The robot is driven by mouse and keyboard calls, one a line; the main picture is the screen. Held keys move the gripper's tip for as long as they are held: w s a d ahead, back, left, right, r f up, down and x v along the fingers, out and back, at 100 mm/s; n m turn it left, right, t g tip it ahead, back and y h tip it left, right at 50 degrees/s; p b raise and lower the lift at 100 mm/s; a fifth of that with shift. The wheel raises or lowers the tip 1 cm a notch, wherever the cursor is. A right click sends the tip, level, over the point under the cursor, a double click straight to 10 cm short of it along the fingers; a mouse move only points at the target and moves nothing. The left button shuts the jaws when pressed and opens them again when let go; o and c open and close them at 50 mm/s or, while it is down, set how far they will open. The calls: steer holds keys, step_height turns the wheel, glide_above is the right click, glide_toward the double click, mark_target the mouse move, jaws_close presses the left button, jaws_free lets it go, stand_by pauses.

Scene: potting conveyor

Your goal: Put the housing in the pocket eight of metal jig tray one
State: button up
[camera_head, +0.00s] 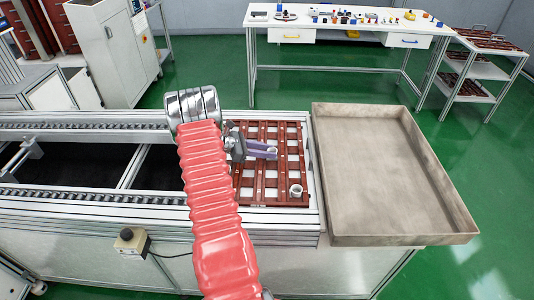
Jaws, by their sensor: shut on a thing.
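The brown-red metal jig tray (238,201) lies on the end of the conveyor, with several pale pockets between its bars. My gripper (272,150), with purple fingers, is over the tray's middle, pointing right. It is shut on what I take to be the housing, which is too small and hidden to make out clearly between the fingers. A pale, round, cup-like part (296,191) sits at the tray's near right corner, apart from my gripper. The arm and gripper hide part of the tray's left side. I cannot read any pocket numbers.
A large, empty grey bin (380,165) with raised walls stands right of the jig tray. The conveyor rails (90,197) run left. A white workbench (345,28) with small parts and a rack (480,70) with brown trays stand behind. A button box (130,240) is at the front.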

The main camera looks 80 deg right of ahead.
steer(key=shift+f, duration=0.4)
steer(key=o, duration=1.1)
steer(key=shift+f, duration=0.1)
steer(key=v, duration=1.2)
steer(key=shift+w+a, duration=0.1)
